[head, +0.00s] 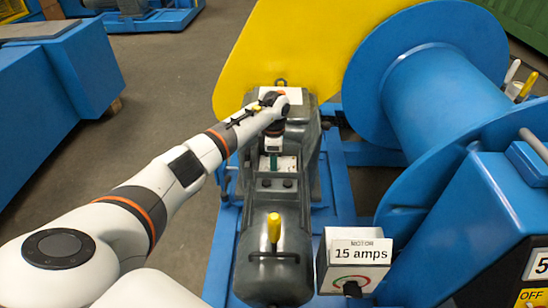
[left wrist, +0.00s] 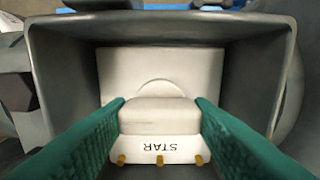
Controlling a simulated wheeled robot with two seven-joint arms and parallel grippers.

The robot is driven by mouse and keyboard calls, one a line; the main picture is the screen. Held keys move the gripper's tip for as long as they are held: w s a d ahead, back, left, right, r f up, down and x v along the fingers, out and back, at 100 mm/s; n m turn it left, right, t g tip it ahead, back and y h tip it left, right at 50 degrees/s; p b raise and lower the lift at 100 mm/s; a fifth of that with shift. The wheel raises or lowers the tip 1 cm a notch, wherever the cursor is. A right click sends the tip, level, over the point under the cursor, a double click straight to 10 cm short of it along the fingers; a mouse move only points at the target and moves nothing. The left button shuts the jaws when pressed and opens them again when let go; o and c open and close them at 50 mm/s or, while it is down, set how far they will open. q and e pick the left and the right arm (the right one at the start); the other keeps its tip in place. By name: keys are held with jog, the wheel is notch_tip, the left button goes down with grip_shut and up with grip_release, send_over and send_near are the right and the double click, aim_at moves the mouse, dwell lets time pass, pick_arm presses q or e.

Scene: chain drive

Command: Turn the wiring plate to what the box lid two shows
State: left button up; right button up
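The wiring plate (left wrist: 160,144) is a pale block marked STAR, with three brass studs along its lower edge. It lies in a grey open terminal box (left wrist: 46,75) on the motor; in the head view a white part (head: 288,163) shows beside my fingers. My left gripper (head: 272,166) reaches down into this box. In the left wrist view its green fingers (left wrist: 160,112) stand against both sides of the plate's raised part with no visible gap. I cannot make out the box lid's picture. My right gripper is not in view.
A blue drum (head: 430,85) fills the right, a yellow guard (head: 300,40) the back.

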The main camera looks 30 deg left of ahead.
pick_arm(q)
jog(key=shift+c, duration=0.7)
jog(key=shift+r+n, duration=0.1)
jog(key=shift+n, duration=0.2)
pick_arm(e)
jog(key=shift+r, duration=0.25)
pick_arm(q)
jog(key=shift+o, duration=0.2)
jog(key=n+p, duration=0.2)
jog(key=n, duration=0.2)
jog(key=shift+r, duration=0.1)
jog(key=n+p, duration=0.3)
jog(key=n, duration=0.3)
jog(key=n+p, duration=0.2)
jog(key=n, duration=0.3)
jog(key=shift+n, duration=0.4)
jog(key=shift+n+p, duration=0.45)
jog(key=shift+n, duration=0.35)
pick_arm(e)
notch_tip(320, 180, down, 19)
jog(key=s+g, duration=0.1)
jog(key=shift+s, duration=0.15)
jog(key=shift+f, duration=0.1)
